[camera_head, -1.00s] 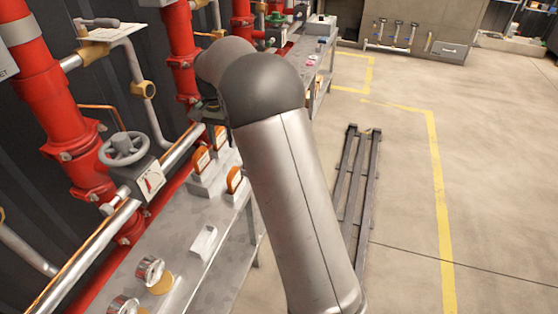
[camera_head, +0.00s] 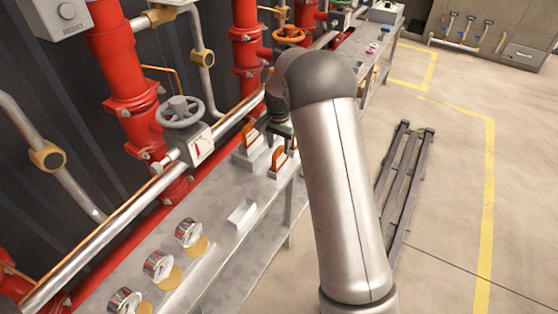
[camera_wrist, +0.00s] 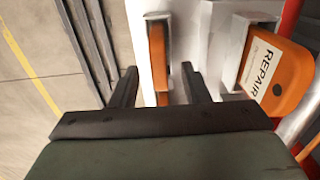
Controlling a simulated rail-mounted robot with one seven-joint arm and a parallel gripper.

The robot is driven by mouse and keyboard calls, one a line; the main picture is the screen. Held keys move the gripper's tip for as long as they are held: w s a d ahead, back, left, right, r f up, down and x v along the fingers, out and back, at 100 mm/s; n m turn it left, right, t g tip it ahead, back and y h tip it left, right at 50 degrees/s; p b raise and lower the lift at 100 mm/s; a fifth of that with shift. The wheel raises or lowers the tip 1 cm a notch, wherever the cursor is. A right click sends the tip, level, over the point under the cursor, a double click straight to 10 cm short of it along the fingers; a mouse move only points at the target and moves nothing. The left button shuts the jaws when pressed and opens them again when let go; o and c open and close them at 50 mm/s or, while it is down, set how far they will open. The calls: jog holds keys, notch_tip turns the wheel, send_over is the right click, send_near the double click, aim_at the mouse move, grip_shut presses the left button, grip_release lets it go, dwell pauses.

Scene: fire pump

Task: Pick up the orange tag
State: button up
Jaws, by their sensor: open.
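Orange tags stand in white holders on the grey bench. In the head view, one tag (camera_head: 250,133) is at the back left and another (camera_head: 278,159) is nearer, beside my arm. In the wrist view, a plain orange tag (camera_wrist: 157,60) stands edge-on in a white slotted holder (camera_wrist: 183,40). A second tag (camera_wrist: 277,75) marked "REPAIR" stands to its right in its own holder. My gripper (camera_wrist: 160,78) is open, its two dark fingers on either side of the edge-on tag in the picture. I cannot tell how deep the tag sits between them. In the head view my arm partly hides this spot.
The bench (camera_head: 215,265) carries several round gauges (camera_head: 188,233) and an empty white holder (camera_head: 242,214). Red pipes (camera_head: 122,75) and a grey handwheel (camera_head: 179,112) rise behind on the left. A dark metal rack (camera_head: 405,180) lies on the open floor to the right.

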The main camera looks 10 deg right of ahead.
aim_at(279, 160)
notch_tip(279, 160, down, 5)
jog(key=shift+r, duration=0.2)
grip_shut()
jog(key=shift+r, duration=0.1)
